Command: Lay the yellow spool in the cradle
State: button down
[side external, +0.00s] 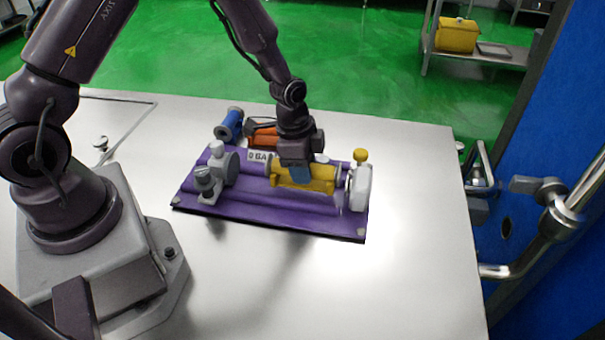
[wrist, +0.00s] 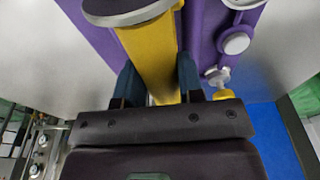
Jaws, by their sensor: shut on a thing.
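The yellow spool (side external: 318,176) is a yellow cylinder with end flanges. The spool lies level over a purple ridged board (side external: 270,215), between a grey fitting (side external: 230,167) at left and a pale upright end piece (side external: 358,188) with a yellow knob at right. I cannot tell which part is the cradle, or whether the spool touches it; my gripper hides part.
A blue spool (side external: 229,125) and an orange spool (side external: 263,133) lie behind, near a small white label (side external: 258,156). A second grey fitting (side external: 207,187) stands at the board's front left. The pale metal table (side external: 410,260) is clear in front and to the right.

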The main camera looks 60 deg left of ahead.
jog(key=shift+f, duration=1.1)
jog(key=c, duration=0.8)
grip_release()
jog(key=shift+s+f, duration=0.1)
jog(key=shift+f, duration=0.05)
jog(key=shift+o, duration=0.2)
jog(key=r, duration=0.4)
jog(key=a+r, duration=0.1)
jog(key=r, duration=0.3)
jog(key=s+r, duration=0.1)
jog(key=r, duration=0.3)
jog(key=shift+s+a, duration=0.1)
jog(key=shift+a, duration=0.05)
jog(key=s+r+n+t+y, duration=0.1)
jog(key=s+r+n+t, duration=0.3)
jog(key=s+r+n, duration=0.5)
jog(key=s+d+f+v, duration=0.1)
jog(key=s+v, duration=0.1)
jog(key=v, duration=1.1)
jog(key=shift+s, duration=0.3)
